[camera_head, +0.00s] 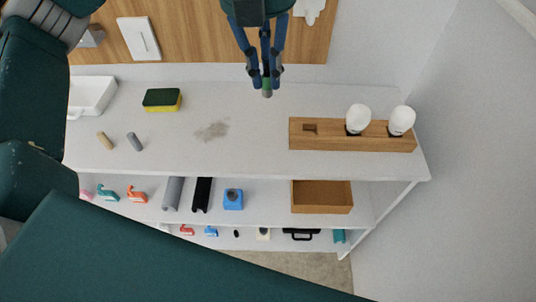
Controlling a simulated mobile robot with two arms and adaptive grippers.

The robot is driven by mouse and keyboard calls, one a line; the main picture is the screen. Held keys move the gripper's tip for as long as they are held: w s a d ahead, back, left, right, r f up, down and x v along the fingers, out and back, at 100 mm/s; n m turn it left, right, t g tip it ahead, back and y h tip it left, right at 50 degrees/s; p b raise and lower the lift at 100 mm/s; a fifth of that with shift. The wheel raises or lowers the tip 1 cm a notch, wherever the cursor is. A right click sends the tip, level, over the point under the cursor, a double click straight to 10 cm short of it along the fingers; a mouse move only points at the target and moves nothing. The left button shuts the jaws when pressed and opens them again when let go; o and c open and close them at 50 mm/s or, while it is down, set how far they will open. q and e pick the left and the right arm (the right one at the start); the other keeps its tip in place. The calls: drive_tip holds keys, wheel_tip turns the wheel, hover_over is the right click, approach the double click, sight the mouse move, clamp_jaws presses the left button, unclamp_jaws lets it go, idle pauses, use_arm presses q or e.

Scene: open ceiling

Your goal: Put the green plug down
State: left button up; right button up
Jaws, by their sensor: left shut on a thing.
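My left gripper (265,77) hangs at the top middle with its blue fingers pointing down. It is shut on the green plug (267,84), a small cylinder with a grey lower end. The fingers hide part of the plug. The gripper and plug appear in front of the back edge of the white shelf top (250,150); I cannot tell their exact height above it. A brown plug (105,141) and a grey plug (135,142) lie on the shelf top at the left. My right gripper is not in view.
A green-yellow sponge (162,99) and a white tray (92,95) are at the back left. A wooden holder (345,142) with two white bulbs stands at the right. A stain (212,131) marks the middle. Lower shelves hold a wooden box (322,197) and other items.

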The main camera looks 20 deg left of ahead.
use_arm(q)
wheel_tip(320, 180, down, 18)
drive_tip(key=p, duration=0.3)
drive_tip(key=shift+w+f, duration=0.15)
drive_tip(key=shift+f, duration=0.15)
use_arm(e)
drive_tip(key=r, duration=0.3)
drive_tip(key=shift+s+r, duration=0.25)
use_arm(q)
drive_tip(key=shift+d+f, duration=0.1)
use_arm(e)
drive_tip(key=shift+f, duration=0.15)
use_arm(q)
drive_tip(key=shift+f, duration=0.1)
drive_tip(key=o, duration=0.9)
drive_tip(key=shift+c, duration=0.2)
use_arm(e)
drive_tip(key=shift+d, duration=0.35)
